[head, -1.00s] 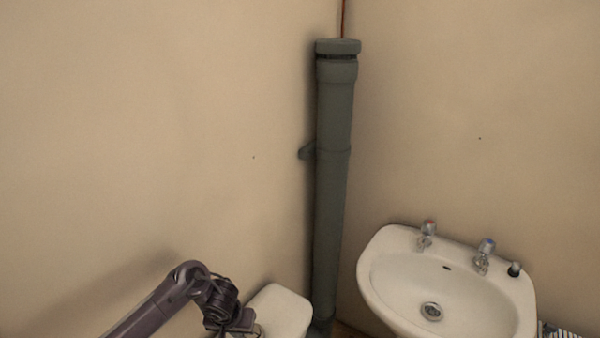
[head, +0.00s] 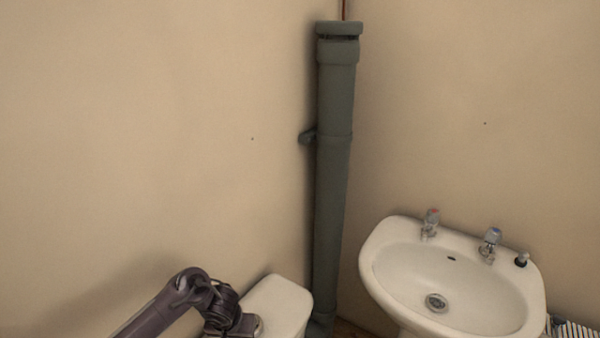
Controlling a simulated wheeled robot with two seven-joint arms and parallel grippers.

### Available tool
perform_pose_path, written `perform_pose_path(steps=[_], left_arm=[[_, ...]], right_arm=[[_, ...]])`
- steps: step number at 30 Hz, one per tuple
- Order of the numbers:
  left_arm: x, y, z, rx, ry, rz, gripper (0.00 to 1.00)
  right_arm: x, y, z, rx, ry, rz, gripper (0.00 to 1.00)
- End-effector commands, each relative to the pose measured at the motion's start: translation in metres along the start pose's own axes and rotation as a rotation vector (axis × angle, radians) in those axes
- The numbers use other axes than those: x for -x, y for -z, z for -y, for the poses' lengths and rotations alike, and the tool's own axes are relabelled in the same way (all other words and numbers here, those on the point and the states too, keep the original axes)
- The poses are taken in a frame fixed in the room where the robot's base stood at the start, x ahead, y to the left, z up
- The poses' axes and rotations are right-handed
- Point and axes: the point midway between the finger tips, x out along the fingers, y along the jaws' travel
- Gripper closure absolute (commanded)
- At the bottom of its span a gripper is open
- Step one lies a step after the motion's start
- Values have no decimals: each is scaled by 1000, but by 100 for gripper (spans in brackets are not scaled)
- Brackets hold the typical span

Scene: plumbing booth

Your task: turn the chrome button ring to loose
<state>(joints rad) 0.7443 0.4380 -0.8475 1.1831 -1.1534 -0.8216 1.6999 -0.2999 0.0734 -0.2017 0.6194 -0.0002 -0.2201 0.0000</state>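The white cistern (head: 280,300) stands at the bottom of the head view, left of the grey pipe. I cannot make out the chrome button ring; my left arm covers part of the cistern top. My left arm comes in from the bottom left, and its dark wrist end (head: 232,318) is over or beside the cistern's left side. The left fingers cannot be made out, so I cannot tell whether they are open or shut. My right gripper is not in view.
A grey vertical pipe (head: 334,165) runs up the wall corner right of the cistern. A white washbasin (head: 400,292) with two taps and a small dark-topped item (head: 522,259) is at the right. A striped thing (head: 572,329) shows at the bottom right edge.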

Motion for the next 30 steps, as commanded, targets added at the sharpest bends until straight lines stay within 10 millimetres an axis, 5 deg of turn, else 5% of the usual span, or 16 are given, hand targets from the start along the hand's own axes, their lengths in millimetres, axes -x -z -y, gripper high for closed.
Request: perform_pose_path(steps=[30], left_arm=[[1, 6, -4, 2, -2, -3, 100]], right_arm=[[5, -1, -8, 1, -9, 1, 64]])
